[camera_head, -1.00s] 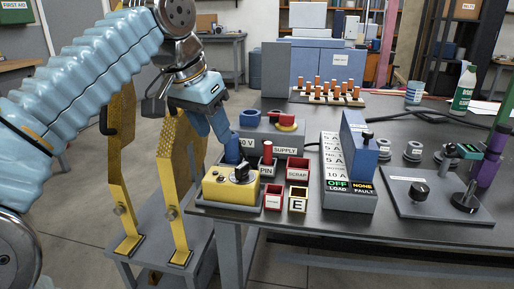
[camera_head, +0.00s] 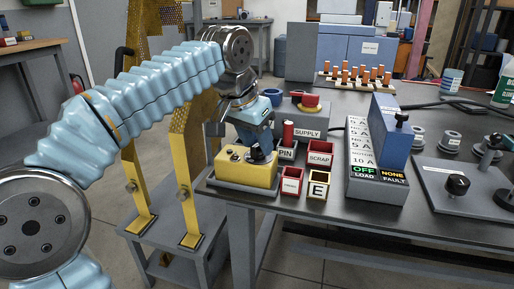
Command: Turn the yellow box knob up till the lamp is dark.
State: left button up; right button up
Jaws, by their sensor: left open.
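The yellow box (camera_head: 245,173) sits at the near left corner of the dark table. Its black knob (camera_head: 258,155) is on the top face, towards the right. A small light-coloured spot shows on the top left of the knob; whether it is the lamp, and whether it is lit, I cannot tell. My right gripper is not in view.
Small bins stand right of the box: PIN (camera_head: 286,155), SCRAP (camera_head: 319,159), a red one (camera_head: 291,183) and a cream E bin (camera_head: 317,188). Behind is the grey SUPPLY unit (camera_head: 307,121) with a red knob. Further right stands the OFF/NONE panel (camera_head: 376,188).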

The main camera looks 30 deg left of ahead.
pick_arm(q)
jog(key=shift+w+f, duration=0.1)
jog(key=shift+f, duration=0.25)
grip_shut()
